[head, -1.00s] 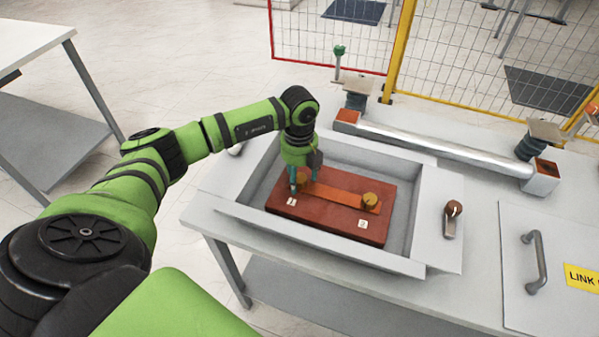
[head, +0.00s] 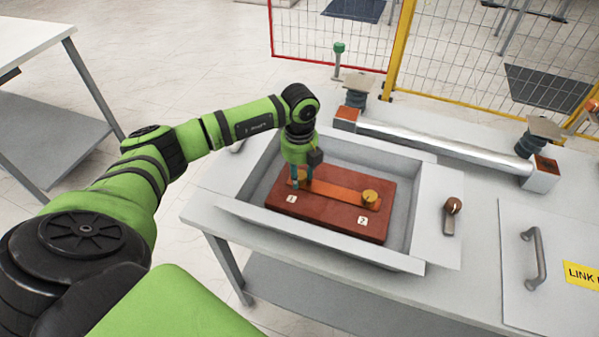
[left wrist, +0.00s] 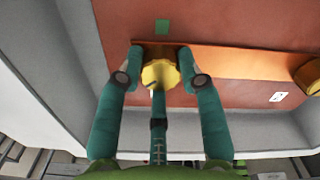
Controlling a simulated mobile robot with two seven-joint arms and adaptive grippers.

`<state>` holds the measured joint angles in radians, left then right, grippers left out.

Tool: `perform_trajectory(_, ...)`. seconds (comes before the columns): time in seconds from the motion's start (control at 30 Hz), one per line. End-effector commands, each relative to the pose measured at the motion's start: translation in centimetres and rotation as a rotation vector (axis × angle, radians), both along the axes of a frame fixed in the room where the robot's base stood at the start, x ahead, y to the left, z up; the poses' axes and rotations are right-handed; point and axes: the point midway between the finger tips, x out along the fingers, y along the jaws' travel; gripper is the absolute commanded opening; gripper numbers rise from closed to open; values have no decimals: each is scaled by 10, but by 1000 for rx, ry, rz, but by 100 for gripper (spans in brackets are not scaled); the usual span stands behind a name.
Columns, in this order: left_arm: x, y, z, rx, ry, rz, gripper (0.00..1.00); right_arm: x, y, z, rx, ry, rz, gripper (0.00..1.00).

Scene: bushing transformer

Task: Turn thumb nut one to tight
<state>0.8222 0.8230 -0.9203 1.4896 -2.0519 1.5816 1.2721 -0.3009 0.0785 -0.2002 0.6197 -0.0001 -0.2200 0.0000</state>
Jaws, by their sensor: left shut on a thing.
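Thumb nut one (left wrist: 160,74) is a brass-yellow knob at one end of an orange-brown link bar (head: 345,193) on a red-brown board (head: 325,213). The label "1" (head: 291,199) lies beside it. My left gripper (head: 302,181) points down, and its teal fingers are shut on the nut from both sides. In the left wrist view the left gripper (left wrist: 160,65) has one fingertip on each side of the nut, with a small pale mark on the nut's near edge. In the head view the fingers mostly hide this nut. My right gripper is not in view.
Thumb nut two (head: 370,198) stands at the bar's other end, by label "2" (head: 362,220). Grey walls of the open box (head: 320,243) surround the board. A small lever (head: 451,213) and a handled cover (head: 537,258) are to the right. A silver tube (head: 440,150) runs behind.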

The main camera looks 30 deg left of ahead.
Motion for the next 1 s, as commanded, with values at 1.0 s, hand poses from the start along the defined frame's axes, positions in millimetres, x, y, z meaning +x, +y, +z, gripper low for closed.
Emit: perform_trajectory(1.0, 6, 3, 0, 9, -17, -494, 5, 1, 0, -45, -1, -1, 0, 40)
